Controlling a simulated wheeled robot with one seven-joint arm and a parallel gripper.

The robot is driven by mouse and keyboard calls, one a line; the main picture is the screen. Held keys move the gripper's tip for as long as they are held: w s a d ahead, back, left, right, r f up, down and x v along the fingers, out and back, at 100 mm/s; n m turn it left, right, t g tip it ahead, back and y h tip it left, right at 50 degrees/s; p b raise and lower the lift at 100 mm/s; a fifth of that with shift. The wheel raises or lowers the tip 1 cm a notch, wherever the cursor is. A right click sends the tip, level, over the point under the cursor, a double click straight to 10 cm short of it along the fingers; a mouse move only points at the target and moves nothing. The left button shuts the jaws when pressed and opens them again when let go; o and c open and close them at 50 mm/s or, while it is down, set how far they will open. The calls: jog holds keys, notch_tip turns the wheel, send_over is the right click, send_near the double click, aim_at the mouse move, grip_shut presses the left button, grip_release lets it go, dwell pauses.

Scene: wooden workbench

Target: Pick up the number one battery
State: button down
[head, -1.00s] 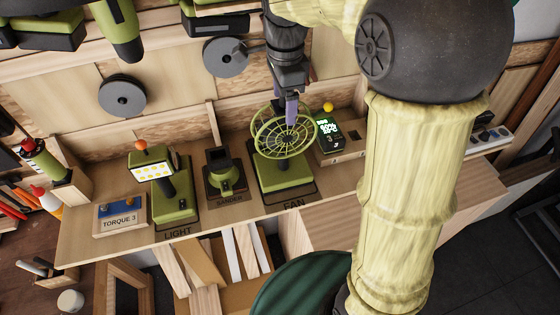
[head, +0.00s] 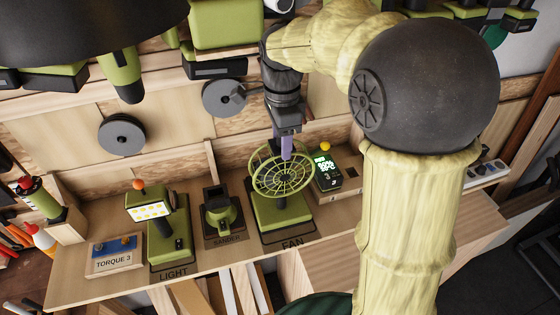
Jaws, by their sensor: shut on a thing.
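My gripper (head: 286,157) points down in the head view, with its purple fingers at the fan's round wire cage. It is shut, and the fan (head: 283,212) is the thing at its fingertips. The exact contact is too small to see clearly. The fan stands upright on its green base at the FAN label. Right of it, a dark unit with a lit green display (head: 326,171) stands on a wooden block; its small digits are hard to read. I cannot make out a battery marked number one.
A sander (head: 220,215), a work light (head: 168,235) and a TORQUE 3 block (head: 115,258) stand left of the fan on the shelf (head: 75,280). A power strip (head: 487,175) lies at the right. Green tools hang above. My arm hides part of the right side.

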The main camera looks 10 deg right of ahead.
jog(key=shift+r+b, duration=0.25)
jog(key=shift+b, duration=0.15)
jog(key=shift+r, duration=0.4)
notch_tip(320, 180, up, 6)
jog(key=shift+s+f+b, duration=0.1)
jog(key=shift+b, duration=0.75)
jog(key=shift+s+d, duration=0.1)
jog(key=shift+s, duration=0.2)
jog(key=s+d+b, duration=0.2)
jog(key=s+b, duration=0.2)
jog(key=s, duration=0.5)
jog(key=s+d+b, duration=0.1)
jog(key=s+b, duration=0.4)
jog(key=s, duration=0.4)
jog(key=shift+s+d, duration=0.4)
jog(key=shift+w, duration=0.1)
